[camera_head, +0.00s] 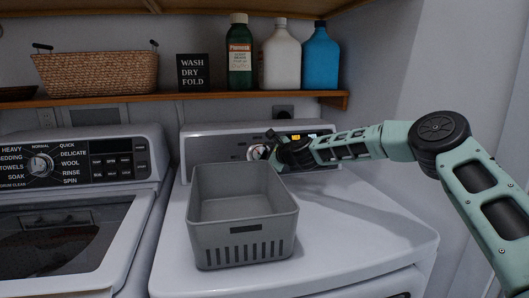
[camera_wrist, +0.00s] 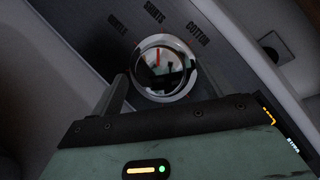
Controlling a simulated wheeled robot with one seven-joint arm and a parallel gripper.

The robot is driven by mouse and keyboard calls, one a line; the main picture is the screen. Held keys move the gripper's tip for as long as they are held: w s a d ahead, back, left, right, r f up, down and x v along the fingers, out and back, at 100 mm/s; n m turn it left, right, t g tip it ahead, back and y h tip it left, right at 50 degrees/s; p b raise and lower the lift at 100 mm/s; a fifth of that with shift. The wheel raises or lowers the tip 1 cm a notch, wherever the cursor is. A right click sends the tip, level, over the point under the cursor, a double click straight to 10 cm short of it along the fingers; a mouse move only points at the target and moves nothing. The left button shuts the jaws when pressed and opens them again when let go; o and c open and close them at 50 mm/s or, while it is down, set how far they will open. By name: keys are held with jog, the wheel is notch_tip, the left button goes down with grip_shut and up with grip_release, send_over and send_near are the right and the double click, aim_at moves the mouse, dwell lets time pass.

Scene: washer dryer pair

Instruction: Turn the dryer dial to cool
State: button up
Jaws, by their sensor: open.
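The dryer dial (camera_head: 255,152) is on the control panel of the right-hand machine, partly covered by my gripper (camera_head: 272,146) in the head view. In the wrist view the dial (camera_wrist: 165,52) is a round, shiny knob with a pale rim and a red mark near its upper left. My gripper (camera_wrist: 164,82) is open, with one finger on each side of the dial. I cannot tell whether the fingers touch it. No cool label is readable.
A grey basket (camera_head: 243,216) stands on the dryer top (camera_head: 345,225), in front of the panel. The washer (camera_head: 75,200) with its own dial (camera_head: 40,164) is at left. A wooden shelf (camera_head: 180,98) with bottles, a sign and a wicker basket hangs above.

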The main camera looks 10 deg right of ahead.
jog(key=shift+w, duration=0.1)
jog(key=c, duration=1)
jog(key=shift+r, duration=0.1)
jog(key=n+p, duration=0.1)
jog(key=n, duration=0.1)
jog(key=n+g+p, duration=0.1)
jog(key=n+p, duration=0.1)
jog(key=shift+a+r+g, duration=0.1)
jog(key=shift+r+g, duration=0.2)
jog(key=n+g+p, duration=0.1)
jog(key=n+p, duration=0.1)
jog(key=n+g+p, duration=0.1)
jog(key=n+p, duration=0.1)
jog(key=n, duration=0.1)
jog(key=shift+w+r+h+p, duration=0.2)
jog(key=shift+h+p, duration=0.1)
jog(key=shift+p, duration=0.1)
jog(key=n+g+h+p, duration=0.1)
jog(key=n+p, duration=0.1)
jog(key=n, duration=0.1)
jog(key=shift+a+n+p, duration=0.15)
jog(key=shift+n+p, duration=0.2)
jog(key=shift+n, duration=0.05)
jog(key=shift+a+n+g+h+p, duration=0.1)
jog(key=shift+n+g+h+p, duration=0.75)
jog(key=shift+n, duration=0.75)
jog(key=shift+f+t+h, duration=0.1)
jog(key=shift+t+h, duration=0.15)
